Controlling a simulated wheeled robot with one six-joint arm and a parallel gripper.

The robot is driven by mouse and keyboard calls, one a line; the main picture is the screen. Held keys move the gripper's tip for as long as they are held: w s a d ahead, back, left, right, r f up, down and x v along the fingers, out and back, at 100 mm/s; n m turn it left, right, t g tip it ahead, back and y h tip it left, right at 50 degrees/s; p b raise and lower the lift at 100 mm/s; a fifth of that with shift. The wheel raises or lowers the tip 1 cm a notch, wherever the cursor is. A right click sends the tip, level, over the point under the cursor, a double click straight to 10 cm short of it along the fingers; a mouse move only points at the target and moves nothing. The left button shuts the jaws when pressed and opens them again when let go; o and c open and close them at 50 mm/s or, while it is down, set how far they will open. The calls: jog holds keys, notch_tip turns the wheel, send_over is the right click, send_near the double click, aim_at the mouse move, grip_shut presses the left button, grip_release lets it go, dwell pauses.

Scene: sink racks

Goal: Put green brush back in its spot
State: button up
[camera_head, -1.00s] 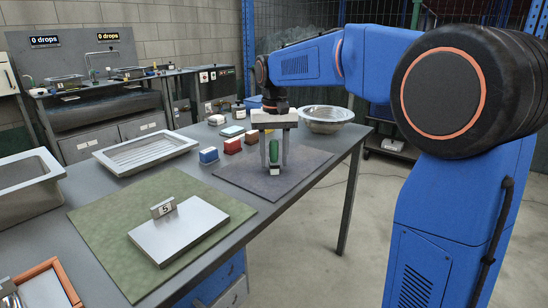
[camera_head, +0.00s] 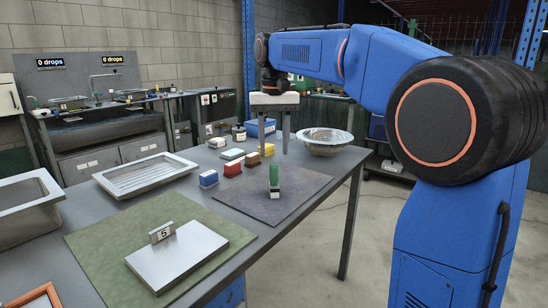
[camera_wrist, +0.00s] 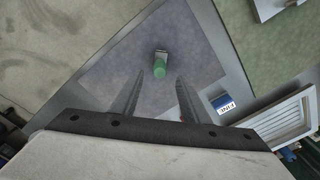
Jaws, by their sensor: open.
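In the wrist view the brush (camera_wrist: 159,68) shows from above, beyond the fingertips. My gripper (camera_head: 273,143) is open and empty, pointing down above and slightly behind the brush, apart from it. In the wrist view the two fingers of my gripper (camera_wrist: 158,85) are spread, with the mat between them.
Blue (camera_head: 208,179), red (camera_head: 232,169) and yellow (camera_head: 267,149) boxes stand behind the mat. A round metal bowl (camera_head: 326,141) is at the back right. A white ribbed tray (camera_head: 146,174) lies left. A metal plate with a "5" marker (camera_head: 178,256) sits on a green mat (camera_head: 100,252).

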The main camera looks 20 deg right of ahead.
jog(key=shift+r, duration=0.3)
jog(key=shift+s+d, duration=0.1)
jog(key=shift+s, duration=0.15)
jog(key=s+d+f+n+t, duration=0.15)
jog(key=s+f, duration=0.25)
jog(key=s, duration=0.5)
jog(key=s+d+f+m+t, duration=0.1)
jog(key=s+d+f, duration=0.25)
jog(key=s, duration=0.55)
jog(key=s+d+f+n+t, duration=0.1)
jog(key=s+f+t, duration=0.1)
jog(key=s+f, duration=1.2)
notch_tip(320, 180, down, 2)
jog(key=shift+s+d+f, duration=0.2)
jog(key=shift+s+d, duration=0.2)
jog(key=shift+a, duration=0.1)
